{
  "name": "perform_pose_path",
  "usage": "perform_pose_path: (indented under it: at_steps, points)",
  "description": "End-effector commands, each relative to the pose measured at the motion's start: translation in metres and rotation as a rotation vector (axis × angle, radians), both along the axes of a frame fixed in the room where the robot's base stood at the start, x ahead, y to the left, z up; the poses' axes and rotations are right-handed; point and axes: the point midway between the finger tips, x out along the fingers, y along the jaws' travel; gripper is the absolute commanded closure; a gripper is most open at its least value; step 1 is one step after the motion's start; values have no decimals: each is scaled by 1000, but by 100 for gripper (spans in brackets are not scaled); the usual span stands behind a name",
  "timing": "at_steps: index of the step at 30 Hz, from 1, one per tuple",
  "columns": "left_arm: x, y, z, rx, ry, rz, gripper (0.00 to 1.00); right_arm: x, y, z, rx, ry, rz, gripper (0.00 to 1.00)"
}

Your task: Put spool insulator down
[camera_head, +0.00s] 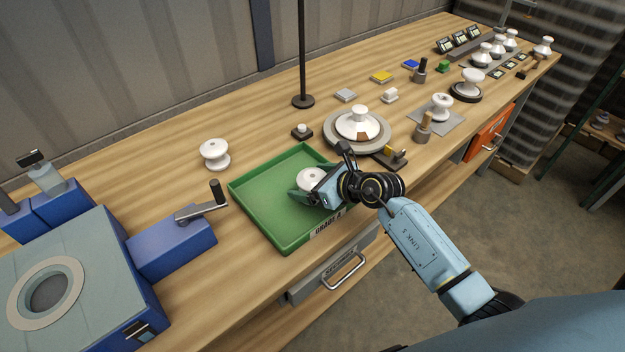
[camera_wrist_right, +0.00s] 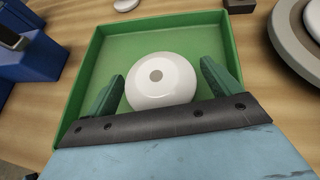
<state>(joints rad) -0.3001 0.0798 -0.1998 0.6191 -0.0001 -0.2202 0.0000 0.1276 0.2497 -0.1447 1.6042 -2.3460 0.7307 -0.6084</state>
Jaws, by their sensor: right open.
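A white spool insulator (camera_head: 311,178) is at the right part of the green tray (camera_head: 249,212). In the right wrist view the insulator (camera_wrist_right: 160,80) shows from above as a round white disc with a grey centre hole, within the walls of the tray (camera_wrist_right: 84,75). My right gripper (camera_head: 312,190) is at the insulator; in the wrist view its green fingers (camera_wrist_right: 164,88) stand open on either side, with small gaps. The insulator's underside is hidden, so I cannot tell whether it touches the tray floor. My left gripper is not in view.
Another white spool insulator (camera_head: 214,154) stands on the wooden bench left of the tray. A blue machine with a crank (camera_head: 172,244) is at the left. A round turntable (camera_head: 357,134) with a white insulator is right of the tray. A black pole (camera_head: 302,60) stands behind.

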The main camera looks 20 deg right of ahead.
Motion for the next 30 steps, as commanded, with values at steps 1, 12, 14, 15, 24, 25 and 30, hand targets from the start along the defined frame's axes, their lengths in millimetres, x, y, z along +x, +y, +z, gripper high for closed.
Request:
perform_pose_path:
  at_steps: [1, 12, 14, 15, 24, 25, 30]
  points:
    - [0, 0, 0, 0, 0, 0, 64, 0, 0, 0, 0, 0, 0, 11]
    - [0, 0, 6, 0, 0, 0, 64, -22, -14, 17, -2, 0, 0, 11]
    - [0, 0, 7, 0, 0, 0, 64, -31, -19, 22, -3, 1, 0, 11]
    - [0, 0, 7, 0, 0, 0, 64, -38, -24, 26, -3, 0, -1, 11]
    - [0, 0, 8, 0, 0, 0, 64, -79, -48, 53, -2, 0, 0, 11]
    - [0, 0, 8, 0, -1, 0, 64, -82, -50, 55, -1, -1, 0, 11]
    - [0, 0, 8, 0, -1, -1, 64, -90, -54, 60, 0, 0, 0, 11]
